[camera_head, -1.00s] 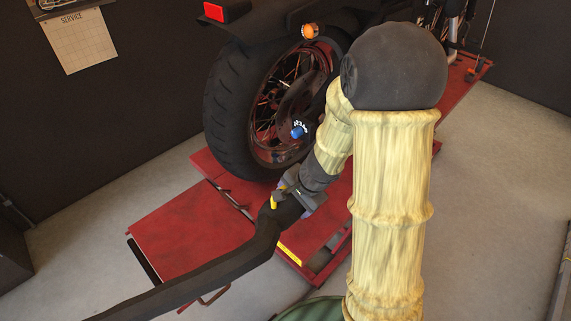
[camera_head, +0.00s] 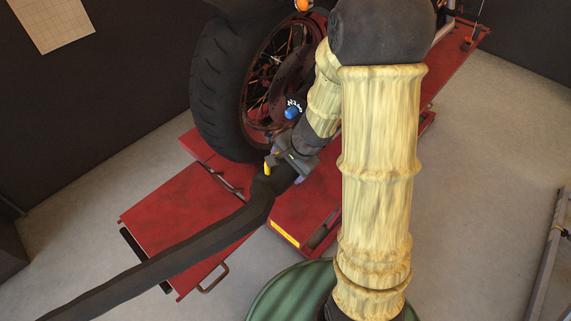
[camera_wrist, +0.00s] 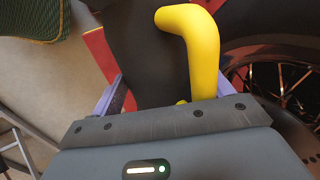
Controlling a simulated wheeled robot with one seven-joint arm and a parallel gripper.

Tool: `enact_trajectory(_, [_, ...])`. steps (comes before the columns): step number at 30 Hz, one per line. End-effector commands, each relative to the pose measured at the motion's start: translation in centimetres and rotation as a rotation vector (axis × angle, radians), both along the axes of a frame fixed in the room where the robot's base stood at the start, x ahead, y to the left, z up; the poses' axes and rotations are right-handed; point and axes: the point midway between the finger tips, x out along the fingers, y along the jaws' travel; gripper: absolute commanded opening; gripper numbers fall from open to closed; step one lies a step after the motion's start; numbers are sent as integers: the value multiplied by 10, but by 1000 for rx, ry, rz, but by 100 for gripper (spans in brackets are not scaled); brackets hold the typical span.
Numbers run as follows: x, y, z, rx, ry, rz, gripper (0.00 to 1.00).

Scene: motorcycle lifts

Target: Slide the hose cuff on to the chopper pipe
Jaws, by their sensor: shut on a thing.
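The black hose cuff (camera_head: 268,184) ends a thick black hose (camera_head: 165,262) that runs down to the lower left in the head view. A bent yellow handle (camera_wrist: 190,40) stands on the cuff. My gripper (camera_head: 288,172) is shut on the cuff, low beside the rear wheel. In the wrist view, the purple fingers of my gripper (camera_wrist: 165,92) lie on either side of the black cuff (camera_wrist: 145,55). I cannot clearly make out the chopper's pipe; my arm covers part of the bike's near side. The cuff's mouth is not clearly visible.
The motorcycle's rear wheel (camera_head: 222,95) stands on the red lift (camera_head: 180,212). A blue cap-like part with lettering (camera_head: 292,111) shows near the wheel hub. A green round object (camera_head: 268,298) is at the bottom. Grey floor (camera_head: 490,160) is open on the right.

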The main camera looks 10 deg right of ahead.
Motion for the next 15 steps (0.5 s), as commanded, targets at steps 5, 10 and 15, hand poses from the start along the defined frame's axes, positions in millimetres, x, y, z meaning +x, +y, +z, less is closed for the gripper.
enact_trajectory(5, [6,-6,2,1,-1,4,42])
enact_trajectory(10, [12,-13,2,0,-1,9,42])
enact_trajectory(15, [18,-23,2,0,-1,5,42])
